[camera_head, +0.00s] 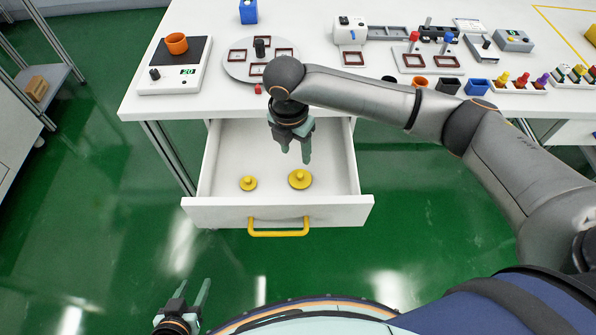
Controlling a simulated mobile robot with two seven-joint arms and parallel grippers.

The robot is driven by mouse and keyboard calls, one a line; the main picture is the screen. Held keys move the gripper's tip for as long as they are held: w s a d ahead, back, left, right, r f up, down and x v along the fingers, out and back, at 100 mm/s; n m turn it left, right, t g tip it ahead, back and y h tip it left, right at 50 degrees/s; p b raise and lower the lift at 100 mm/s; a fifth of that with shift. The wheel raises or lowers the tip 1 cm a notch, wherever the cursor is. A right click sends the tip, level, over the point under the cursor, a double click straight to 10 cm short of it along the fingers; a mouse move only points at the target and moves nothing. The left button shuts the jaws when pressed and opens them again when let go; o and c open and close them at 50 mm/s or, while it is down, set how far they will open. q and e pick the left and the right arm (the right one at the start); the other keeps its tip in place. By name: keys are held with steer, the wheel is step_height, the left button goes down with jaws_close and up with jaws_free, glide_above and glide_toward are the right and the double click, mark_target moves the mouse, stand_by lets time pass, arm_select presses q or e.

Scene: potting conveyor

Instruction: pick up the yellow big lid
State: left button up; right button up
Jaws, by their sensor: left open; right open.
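The big yellow lid (300,180), round with a knob on top, lies in the open white drawer (189,209) on the right side of its floor. A smaller yellow lid (248,184) lies to its left in the drawer. My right gripper (296,158) points down into the drawer, open and empty, just above and behind the big lid in the picture. It looks apart from the lid, though the exact height is hard to tell. My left gripper (193,286) is open and empty, low at the bottom left, in front of the drawer.
The white table (150,105) above the drawer holds a scale (178,77) with an orange ring, a round plate (235,70) with square frames, and several small pots and tools along its front edge. The drawer's yellow handle (278,233) faces me. Green floor lies clear at left.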

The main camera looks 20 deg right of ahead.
mark_target(300, 175)
steer(key=f, duration=0.6)
steer(key=d+f+b, duration=0.1)
steer(key=f, duration=0.3)
steer(key=shift+w, duration=0.1)
steer(key=shift+d, duration=0.1)
jaws_close()
